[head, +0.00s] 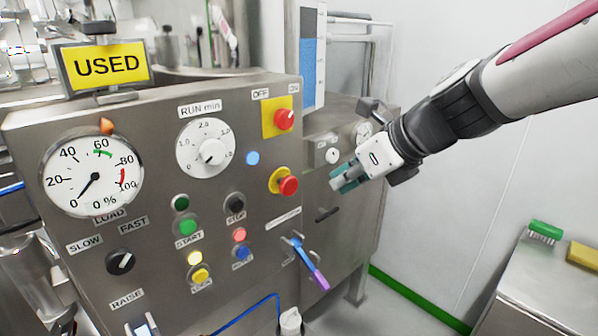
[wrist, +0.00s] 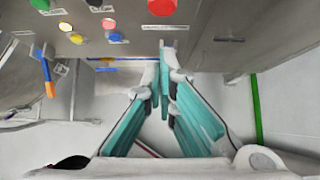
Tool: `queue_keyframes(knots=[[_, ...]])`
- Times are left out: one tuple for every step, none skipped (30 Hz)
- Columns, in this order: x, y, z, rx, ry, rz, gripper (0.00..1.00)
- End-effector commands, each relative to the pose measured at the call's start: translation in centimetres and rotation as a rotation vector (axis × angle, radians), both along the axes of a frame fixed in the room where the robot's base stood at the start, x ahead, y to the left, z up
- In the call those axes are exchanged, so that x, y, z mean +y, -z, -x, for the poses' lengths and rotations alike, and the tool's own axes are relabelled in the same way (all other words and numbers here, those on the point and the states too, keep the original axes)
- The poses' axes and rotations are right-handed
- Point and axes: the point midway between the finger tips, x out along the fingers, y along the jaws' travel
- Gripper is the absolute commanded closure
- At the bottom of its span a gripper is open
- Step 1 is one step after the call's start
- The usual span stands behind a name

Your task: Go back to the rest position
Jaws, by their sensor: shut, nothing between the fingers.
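My gripper (head: 345,180) is in front of the right part of the steel control panel (head: 225,165) in the head view, to the right of the red emergency button (head: 288,185). Its teal fingers (wrist: 160,88) also show in the wrist view, shut with their tips together and nothing between them. My arm reaches in from the upper right. The fingers are apart from the red button as far as I can see; the exact gap to the panel is unclear.
The panel carries a load gauge (head: 92,172), a RUN min dial (head: 206,147), a yellow-backed switch (head: 283,119) and a blue-purple lever (head: 308,262) that sticks out. A bench (head: 560,285) with a green brush (head: 545,231) stands at the right. The floor between is clear.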

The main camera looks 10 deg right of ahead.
Motion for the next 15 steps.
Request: queue_keyframes(knots=[[0.0,0.0,0.0,0.000,0.000,0.000,1.00],[0.0,0.0,0.0,0.000,0.000,0.000,1.00],[0.0,0.0,0.0,0.000,0.000,0.000,1.00],[0.0,0.0,0.0,0.000,0.000,0.000,1.00],[0.1,-0.1,0.3,-0.010,-0.023,0.018,1.00],[0.2,-0.1,0.9,-0.027,-0.071,0.056,1.00],[0.3,-0.2,1.4,-0.045,-0.117,0.093,1.00],[0.4,-0.3,2.1,-0.067,-0.172,0.138,1.00],[0.5,-0.3,3.1,-0.100,-0.257,0.206,1.00],[0.6,-0.3,3.9,-0.127,-0.330,0.264,1.00],[0.7,-0.3,4.8,-0.155,-0.406,0.327,1.00],[0.8,-0.3,6.0,-0.193,-0.515,0.413,1.00],[0.7,-0.2,6.9,-0.220,-0.595,0.478,1.00],[0.7,-0.1,7.8,-0.247,-0.678,0.543,1.00],[0.6,0.0,9.0,-0.281,-0.788,0.630,1.00]])
